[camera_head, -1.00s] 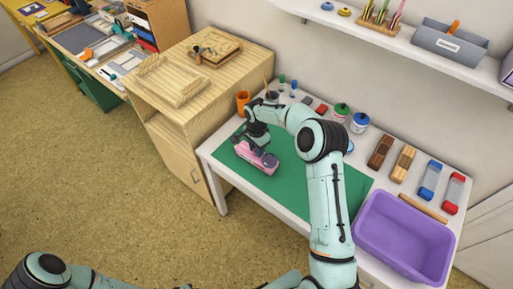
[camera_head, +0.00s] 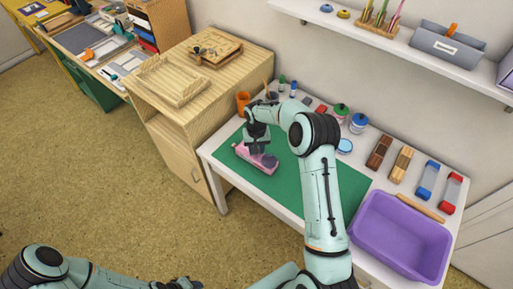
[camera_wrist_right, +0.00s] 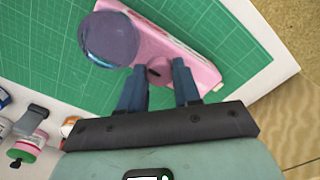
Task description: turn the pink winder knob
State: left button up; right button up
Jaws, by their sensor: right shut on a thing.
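A pink device (camera_head: 242,152) lies on the green mat (camera_head: 287,183) at the left of the white table. It also shows in the right wrist view (camera_wrist_right: 200,66), with a large translucent purple disc (camera_wrist_right: 108,38) at one end. My right gripper (camera_head: 257,147) is over the middle of the device. In the wrist view its two fingers stand on either side of the small pink winder knob (camera_wrist_right: 158,72), shut on it. My left arm comes in at the bottom left; its dark gripper (camera_head: 185,284) is only partly in view at the bottom edge, fingertips hidden.
A purple bin (camera_head: 400,238) stands at the table's right front. A wooden cabinet (camera_head: 175,125) adjoins on the left. The mat right of the device is clear beyond my arm.

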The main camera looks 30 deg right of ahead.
jog(key=n, duration=0.3)
jog(key=shift+n, duration=0.4)
jog(key=n, duration=0.3)
jog(key=shift+n+p, duration=0.3)
jog(key=n, duration=0.3)
jog(key=shift+n, duration=0.3)
jog(key=n, duration=1.2)
jog(key=shift+n, duration=0.3)
jog(key=n, duration=0.3)
jog(key=shift+n, duration=2.4)
